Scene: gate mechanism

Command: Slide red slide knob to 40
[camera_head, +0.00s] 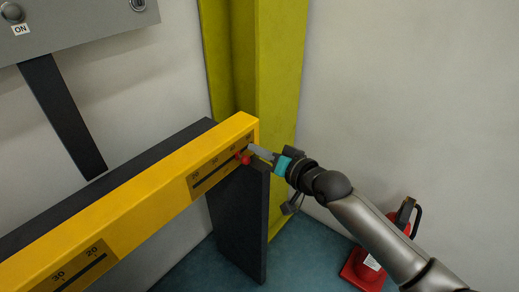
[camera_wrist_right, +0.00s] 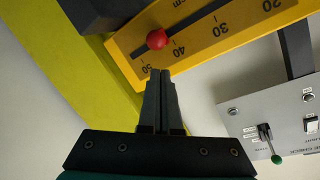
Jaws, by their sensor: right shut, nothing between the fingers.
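The red slide knob (camera_head: 244,158) sits in the dark slot of the scale at the right end of the yellow beam (camera_head: 150,190). In the right wrist view the red knob (camera_wrist_right: 156,40) stands between the 50 and 40 marks, seemingly closer to 40. My right gripper (camera_head: 251,149) is beside the knob at the beam's end. Its fingers (camera_wrist_right: 160,72) are shut and empty, with their tips just below the knob in the wrist view. I cannot tell if they touch it. My left gripper is not in view.
A second scale (camera_head: 80,268) is on the beam at the lower left. A grey control box (camera_head: 75,25) hangs at the upper left. A green post (camera_head: 275,90) and a dark panel (camera_head: 238,225) stand by the beam's end. A red object (camera_head: 362,272) is on the floor.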

